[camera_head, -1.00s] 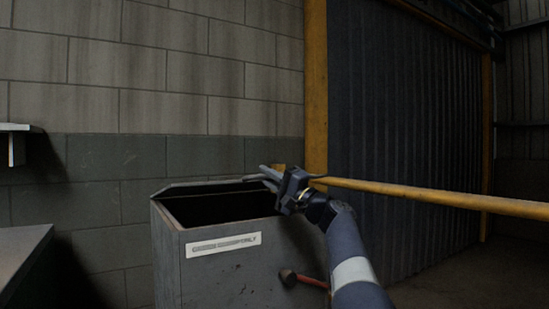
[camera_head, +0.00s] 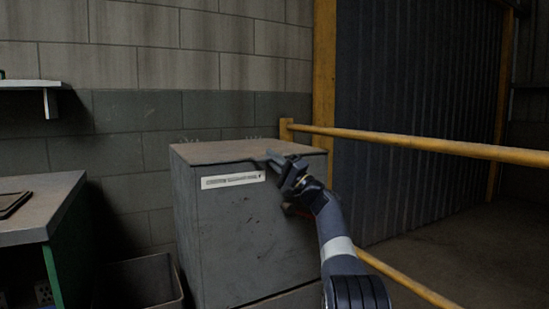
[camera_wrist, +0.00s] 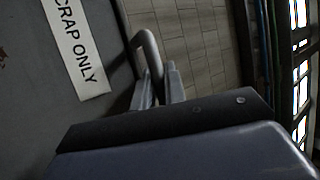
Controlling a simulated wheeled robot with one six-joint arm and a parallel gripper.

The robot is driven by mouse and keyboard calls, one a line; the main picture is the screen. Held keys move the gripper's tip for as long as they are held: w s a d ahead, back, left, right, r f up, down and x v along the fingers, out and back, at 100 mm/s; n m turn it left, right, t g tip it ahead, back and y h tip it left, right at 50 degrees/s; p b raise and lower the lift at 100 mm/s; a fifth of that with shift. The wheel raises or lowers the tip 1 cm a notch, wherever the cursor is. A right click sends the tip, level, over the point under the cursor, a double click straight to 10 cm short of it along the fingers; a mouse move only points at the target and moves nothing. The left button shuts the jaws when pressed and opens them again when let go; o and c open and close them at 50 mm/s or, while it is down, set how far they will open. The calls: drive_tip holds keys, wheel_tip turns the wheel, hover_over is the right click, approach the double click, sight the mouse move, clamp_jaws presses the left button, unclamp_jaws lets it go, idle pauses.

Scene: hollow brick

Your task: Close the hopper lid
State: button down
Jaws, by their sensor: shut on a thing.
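The grey hopper (camera_head: 235,240) stands against the block wall in the head view. Its lid (camera_head: 225,151) lies flat across the top and no opening shows. A white label (camera_head: 233,180) is on the front; in the wrist view it reads "SCRAP ONLY" (camera_wrist: 80,45). My gripper (camera_head: 273,158) is at the lid's front edge, right of the label. In the wrist view my gripper (camera_wrist: 160,88) is shut on a grey bar handle (camera_wrist: 149,48), with a finger on each side. Whether the lid rests fully on the rim is hard to tell.
A yellow rail (camera_head: 430,145) runs to the right of the hopper, near my arm, with a lower yellow bar beneath. A workbench (camera_head: 40,205) stands at the left, and an open bin (camera_head: 145,285) sits between it and the hopper. A shelf (camera_head: 30,86) is on the wall.

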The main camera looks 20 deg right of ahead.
drive_tip(key=shift+f, duration=0.65)
drive_tip(key=c, duration=1.5)
unclamp_jaws()
drive_tip(key=shift+o, duration=0.2)
drive_tip(key=shift+r, duration=0.2)
drive_tip(key=v, duration=1.1)
drive_tip(key=shift+w+a, duration=0.1)
drive_tip(key=shift+w, duration=0.1)
drive_tip(key=shift+r+x, duration=0.2)
drive_tip(key=shift+x, duration=5.2)
drive_tip(key=shift+s, duration=0.15)
